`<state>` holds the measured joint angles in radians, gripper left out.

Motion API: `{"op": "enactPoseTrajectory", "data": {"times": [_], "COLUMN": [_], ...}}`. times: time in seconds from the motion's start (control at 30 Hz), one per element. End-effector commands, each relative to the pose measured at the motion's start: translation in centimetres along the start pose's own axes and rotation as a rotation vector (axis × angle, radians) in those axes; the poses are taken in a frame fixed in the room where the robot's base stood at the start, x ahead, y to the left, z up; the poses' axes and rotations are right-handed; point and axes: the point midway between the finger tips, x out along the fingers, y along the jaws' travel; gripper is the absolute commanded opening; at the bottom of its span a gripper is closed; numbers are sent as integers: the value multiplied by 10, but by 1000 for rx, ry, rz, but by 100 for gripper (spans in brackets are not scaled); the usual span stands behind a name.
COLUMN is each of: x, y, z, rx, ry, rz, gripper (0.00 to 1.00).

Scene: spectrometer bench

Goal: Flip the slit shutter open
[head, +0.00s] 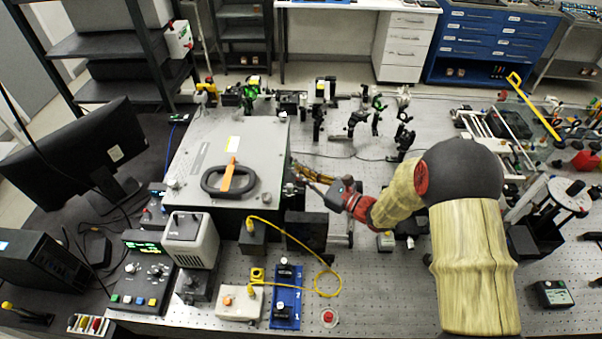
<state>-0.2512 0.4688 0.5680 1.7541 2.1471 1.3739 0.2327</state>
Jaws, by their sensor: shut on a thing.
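The spectrometer box (230,150) is a large grey case with a black handle and an orange strip (229,174) on its lid. My arm comes in from the right, and my gripper (300,176) is at the right side wall of the box. Its fingers are shut on a small part there, at the place of the slit shutter. The shutter itself is too small and too covered by the fingers to make out, so I cannot tell its angle.
Optics mounts (377,115) stand in rows behind and right of my gripper. A dark block (306,231) and a yellow cable (322,283) lie in front. A grey lamp housing (190,240) and a control unit (143,268) stand front left. A monitor (75,160) is at left.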

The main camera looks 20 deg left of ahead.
Motion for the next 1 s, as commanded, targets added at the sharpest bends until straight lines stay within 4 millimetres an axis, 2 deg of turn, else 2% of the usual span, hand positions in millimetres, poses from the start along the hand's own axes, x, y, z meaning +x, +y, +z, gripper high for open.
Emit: {"op": "enactPoseTrajectory", "data": {"times": [0.37, 1.0], "x": [-1, -7], "y": [1, 10], "z": [-3, -5], "rx": [-32, -302], "ry": [-23, -202], "rz": [-1, -13], "gripper": [0, 0]}}
